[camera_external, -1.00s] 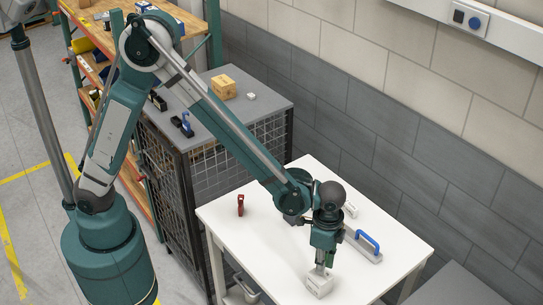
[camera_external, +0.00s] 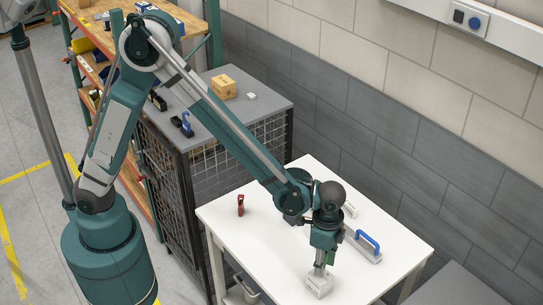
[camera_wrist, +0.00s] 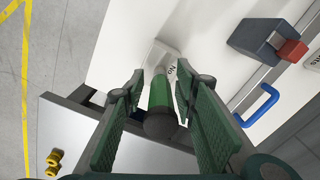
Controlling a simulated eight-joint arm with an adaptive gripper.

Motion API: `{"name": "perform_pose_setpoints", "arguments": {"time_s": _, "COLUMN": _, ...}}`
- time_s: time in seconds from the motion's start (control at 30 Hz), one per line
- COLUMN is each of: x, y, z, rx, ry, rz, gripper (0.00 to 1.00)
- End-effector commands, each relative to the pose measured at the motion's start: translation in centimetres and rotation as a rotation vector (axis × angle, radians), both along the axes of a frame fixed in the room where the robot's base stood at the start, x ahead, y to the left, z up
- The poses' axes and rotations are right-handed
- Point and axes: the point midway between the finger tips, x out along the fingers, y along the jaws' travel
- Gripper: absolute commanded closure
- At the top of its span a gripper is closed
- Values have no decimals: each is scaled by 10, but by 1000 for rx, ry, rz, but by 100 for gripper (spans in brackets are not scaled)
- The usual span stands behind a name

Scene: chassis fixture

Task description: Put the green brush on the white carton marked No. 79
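The green brush (camera_wrist: 160,92) stands between my fingers in the wrist view, its dark round end towards the camera. Its far end meets the white carton (camera_wrist: 166,58), whose top shows a partly hidden "No" marking; the number cannot be read. In the external view the white carton (camera_external: 319,285) sits near the front edge of the white table, under my gripper (camera_external: 322,262). In the wrist view my gripper (camera_wrist: 163,88) is open, with a finger on each side of the brush and narrow gaps between. The brush appears upright on the carton.
A blue-handled grey tool (camera_external: 365,245) lies on the table to the right. A red clamp-like item (camera_external: 240,205) stands at the left. A dark block with a red part (camera_wrist: 268,42) shows in the wrist view. The table's middle left is clear.

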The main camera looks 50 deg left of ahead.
Motion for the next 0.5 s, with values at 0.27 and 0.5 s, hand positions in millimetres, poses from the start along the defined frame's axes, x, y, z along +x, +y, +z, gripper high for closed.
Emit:
{"name": "perform_pose_setpoints", "arguments": {"time_s": 0.27, "x": 0, "y": 0, "z": 24, "rx": 0, "ry": 0, "rz": 0, "gripper": 71}}
{"name": "perform_pose_setpoints", "arguments": {"time_s": 0.5, "x": -1, "y": 0, "z": 56, "rx": 0, "ry": 0, "rz": 0, "gripper": 71}}
